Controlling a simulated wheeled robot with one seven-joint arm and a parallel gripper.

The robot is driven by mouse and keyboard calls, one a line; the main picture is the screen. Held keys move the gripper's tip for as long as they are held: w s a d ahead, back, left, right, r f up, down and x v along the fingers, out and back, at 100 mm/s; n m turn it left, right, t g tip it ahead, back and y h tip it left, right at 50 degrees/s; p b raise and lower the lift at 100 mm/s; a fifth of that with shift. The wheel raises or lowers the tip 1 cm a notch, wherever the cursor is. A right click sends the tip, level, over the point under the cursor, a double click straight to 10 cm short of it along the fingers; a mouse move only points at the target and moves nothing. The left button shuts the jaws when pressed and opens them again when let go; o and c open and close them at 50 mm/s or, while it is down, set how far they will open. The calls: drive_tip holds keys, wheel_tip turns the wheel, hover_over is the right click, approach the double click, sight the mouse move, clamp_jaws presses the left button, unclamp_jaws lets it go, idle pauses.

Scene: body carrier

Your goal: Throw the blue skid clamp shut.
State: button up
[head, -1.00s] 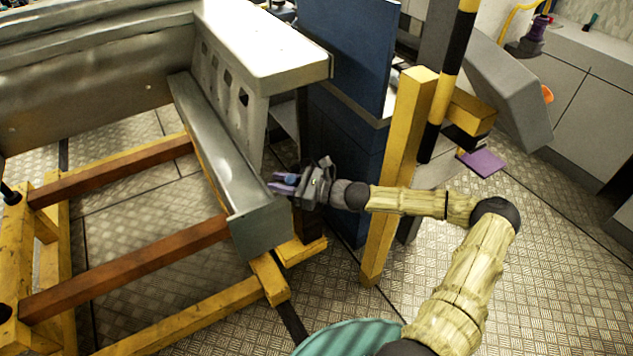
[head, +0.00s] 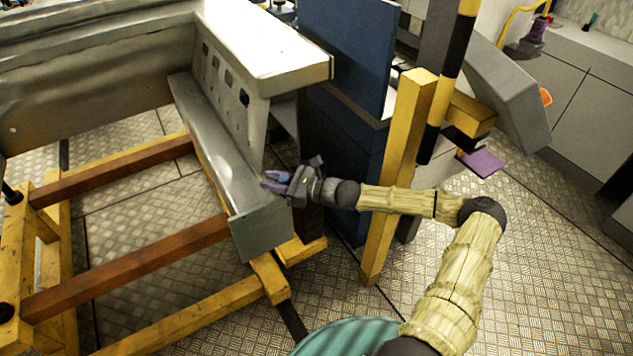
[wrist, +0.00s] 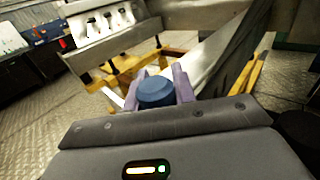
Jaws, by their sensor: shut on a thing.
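The blue skid clamp shows in the wrist view as a rounded blue knob or handle end (wrist: 156,92). My gripper (wrist: 158,88) has its purple fingers on either side of the blue piece and is shut on it. In the head view my gripper (head: 275,180) is at the near right end of the grey metal sill (head: 215,150) of the body. The clamp is mostly hidden there by the fingers. The rest of the clamp, below the blue end, is hidden in both views.
The grey body rests on a yellow skid frame (head: 190,318) with brown cross beams (head: 130,268). A dark blue cabinet (head: 345,150) and a yellow post (head: 400,170) stand close to my arm. Patterned metal floor is open at the lower right.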

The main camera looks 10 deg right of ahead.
drive_tip(key=shift+w, duration=0.15)
drive_tip(key=shift+w+a, duration=0.45)
drive_tip(key=shift+w, duration=0.25)
drive_tip(key=shift+w+a, duration=0.2)
drive_tip(key=shift+w, duration=0.3)
drive_tip(key=shift+r, duration=0.1)
drive_tip(key=shift+s+a+p, duration=0.25)
drive_tip(key=shift+p, duration=0.3)
